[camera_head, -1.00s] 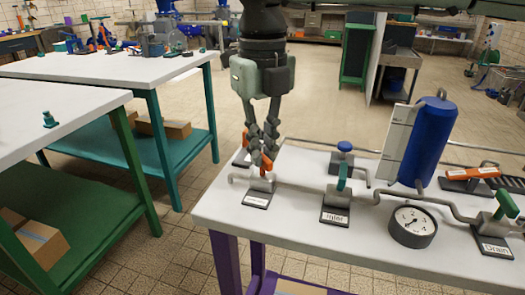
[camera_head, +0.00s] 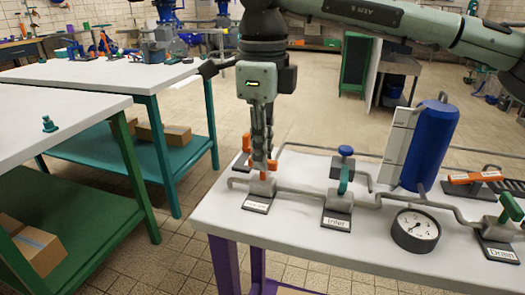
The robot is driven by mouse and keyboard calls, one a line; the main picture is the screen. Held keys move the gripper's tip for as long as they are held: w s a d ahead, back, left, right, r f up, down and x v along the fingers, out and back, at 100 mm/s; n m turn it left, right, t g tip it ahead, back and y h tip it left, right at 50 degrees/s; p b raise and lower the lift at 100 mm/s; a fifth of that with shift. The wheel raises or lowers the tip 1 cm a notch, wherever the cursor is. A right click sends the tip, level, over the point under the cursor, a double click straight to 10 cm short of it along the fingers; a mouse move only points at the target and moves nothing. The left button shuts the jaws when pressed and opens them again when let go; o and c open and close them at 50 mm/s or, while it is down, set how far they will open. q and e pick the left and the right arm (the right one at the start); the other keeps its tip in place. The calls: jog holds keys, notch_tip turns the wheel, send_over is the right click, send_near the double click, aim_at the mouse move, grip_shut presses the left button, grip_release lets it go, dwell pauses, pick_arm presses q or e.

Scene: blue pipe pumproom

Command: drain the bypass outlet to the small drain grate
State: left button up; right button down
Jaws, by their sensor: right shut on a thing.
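My right gripper (camera_head: 262,163) reaches straight down at the left end of the white pipe table. Its fingers are close together on the orange handle (camera_head: 272,164) of the front-left valve, whose label is too small to read. The fingers partly hide the handle. Another orange handle (camera_head: 247,143) stands just behind. The green-handled inlet valve (camera_head: 338,196) is to the right, and the green-handled drain valve (camera_head: 505,222) is at the right edge. A dark slatted piece (camera_head: 507,187), perhaps a grate, lies at the back right. My left gripper is not in view.
A blue tank (camera_head: 428,145) with a white level plate stands behind a round gauge (camera_head: 416,230). A blue-knobbed valve (camera_head: 345,160) and an orange lever (camera_head: 471,178) are at the back. The front strip of the white table (camera_head: 320,255) is clear.

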dwell(0.4)
jog(key=c, duration=1.6)
grip_release()
jog(key=shift+r, duration=0.1)
notch_tip(320, 180, up, 12)
